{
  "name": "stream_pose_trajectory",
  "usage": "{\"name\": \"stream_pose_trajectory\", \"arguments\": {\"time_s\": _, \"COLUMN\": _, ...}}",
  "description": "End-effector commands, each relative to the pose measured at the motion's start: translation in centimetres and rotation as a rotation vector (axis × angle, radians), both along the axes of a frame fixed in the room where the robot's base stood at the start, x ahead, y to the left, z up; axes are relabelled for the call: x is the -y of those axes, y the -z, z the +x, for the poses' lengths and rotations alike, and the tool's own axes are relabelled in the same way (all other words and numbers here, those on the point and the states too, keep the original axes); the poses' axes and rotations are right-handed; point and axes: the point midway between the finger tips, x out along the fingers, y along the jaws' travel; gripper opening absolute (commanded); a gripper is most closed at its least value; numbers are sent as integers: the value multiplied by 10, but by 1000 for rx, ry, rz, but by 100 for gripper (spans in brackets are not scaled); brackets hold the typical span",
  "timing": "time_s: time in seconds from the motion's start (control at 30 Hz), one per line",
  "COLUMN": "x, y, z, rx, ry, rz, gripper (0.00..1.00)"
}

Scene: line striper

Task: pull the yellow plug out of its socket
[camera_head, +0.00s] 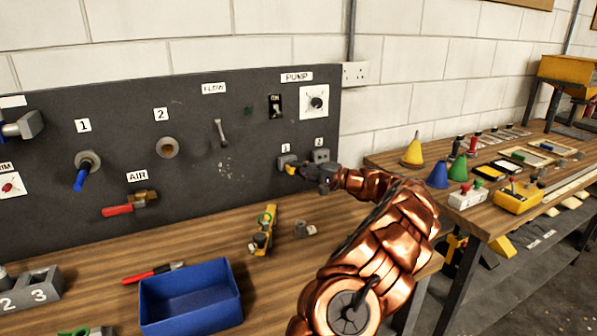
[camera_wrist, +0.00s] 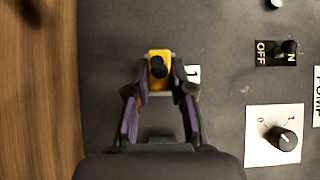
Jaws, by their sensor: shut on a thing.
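The yellow plug (camera_head: 290,170) is at the grey socket under label 1 (camera_head: 285,159) on the dark panel. In the wrist view the plug (camera_wrist: 159,58) is yellow with a black round end and covers most of its socket. My gripper (camera_head: 302,172) reaches the plug from the right. In the wrist view my gripper (camera_wrist: 159,92) has one finger on each side and is shut on the plug. How deep the plug sits cannot be told. A second grey socket (camera_head: 320,156), under label 2, is just right of it.
A pump switch (camera_head: 275,106) and a pump dial (camera_head: 316,102) are above the sockets. A blue bin (camera_head: 190,298), a yellow tool (camera_head: 263,232) and a red-handled tool (camera_head: 152,273) lie on the bench below. A second table (camera_head: 480,215) with cones stands right.

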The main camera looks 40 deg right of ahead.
Motion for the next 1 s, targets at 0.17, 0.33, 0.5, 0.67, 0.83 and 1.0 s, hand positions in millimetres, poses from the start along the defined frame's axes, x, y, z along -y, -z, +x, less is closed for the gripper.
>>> {"name": "stream_pose_trajectory", "arguments": {"time_s": 0.17, "x": -3, "y": 1, "z": -7, "rx": 2, "ry": -1, "rz": 1, "gripper": 0}}
{"name": "stream_pose_trajectory", "arguments": {"time_s": 0.33, "x": -5, "y": 2, "z": -14, "rx": 1, "ry": -1, "rz": 1, "gripper": 0}}
{"name": "stream_pose_trajectory", "arguments": {"time_s": 0.5, "x": -6, "y": 1, "z": -21, "rx": 2, "ry": 1, "rz": 1, "gripper": 0}}
{"name": "stream_pose_trajectory", "arguments": {"time_s": 0.67, "x": -8, "y": 0, "z": -26, "rx": 4, "ry": 1, "rz": -1, "gripper": 0}}
{"name": "stream_pose_trajectory", "arguments": {"time_s": 0.83, "x": -10, "y": 0, "z": -29, "rx": 1, "ry": 0, "rz": -2, "gripper": 0}}
{"name": "stream_pose_trajectory", "arguments": {"time_s": 1.0, "x": -10, "y": 0, "z": -29, "rx": 0, "ry": 0, "rz": -1, "gripper": 0}}
